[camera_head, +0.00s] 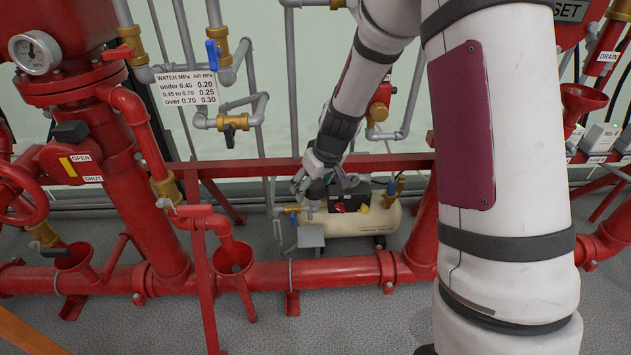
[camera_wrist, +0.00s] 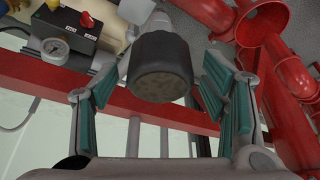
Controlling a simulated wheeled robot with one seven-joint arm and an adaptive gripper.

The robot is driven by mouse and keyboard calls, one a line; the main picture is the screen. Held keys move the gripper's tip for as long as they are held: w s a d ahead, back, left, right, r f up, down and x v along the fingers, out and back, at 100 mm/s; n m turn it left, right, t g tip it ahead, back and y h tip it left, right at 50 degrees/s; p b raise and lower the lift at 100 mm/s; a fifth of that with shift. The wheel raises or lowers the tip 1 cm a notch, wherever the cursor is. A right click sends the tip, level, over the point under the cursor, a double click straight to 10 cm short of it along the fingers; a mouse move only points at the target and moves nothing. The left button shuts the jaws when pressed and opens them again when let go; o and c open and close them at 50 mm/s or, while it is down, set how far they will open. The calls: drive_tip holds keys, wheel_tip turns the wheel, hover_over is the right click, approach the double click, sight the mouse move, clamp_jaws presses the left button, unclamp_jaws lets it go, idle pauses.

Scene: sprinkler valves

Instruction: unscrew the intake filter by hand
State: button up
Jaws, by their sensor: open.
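The intake filter (camera_wrist: 162,70) is a dark round cap with a speckled end face, on a light grey stem, in the wrist view's upper middle. My gripper (camera_wrist: 157,82) is open, with green pads to the left and right of the filter and visible gaps on both sides. How deep the filter sits between the pads is hard to tell. In the head view my gripper (camera_head: 325,184) is low at the centre, above the left end of the cream compressor tank (camera_head: 374,222). The filter (camera_head: 317,189) is small and partly hidden by my fingers there.
A black control box with a red knob (camera_wrist: 72,27) and a pressure gauge (camera_wrist: 55,49) lie left of my gripper in the wrist view. Red pipes and a funnel (camera_wrist: 265,22) stand close on its right. A red rail (camera_head: 270,168) runs behind the gripper.

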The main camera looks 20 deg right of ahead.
drive_tip(key=c, duration=1.5)
drive_tip(key=n+b, duration=0.1)
drive_tip(key=b, duration=0.1)
drive_tip(key=shift+f+y+b, duration=0.2)
drive_tip(key=shift+y+b, duration=0.1)
drive_tip(key=shift+r+n+b, duration=0.15)
drive_tip(key=shift+n+b, duration=0.2)
drive_tip(key=shift+n, duration=0.35)
drive_tip(key=o, duration=1.5)
drive_tip(key=shift+c, duration=0.4)
drive_tip(key=shift+r+p, duration=1)
drive_tip(key=shift+r, duration=0.55)
drive_tip(key=shift+f, duration=0.15)
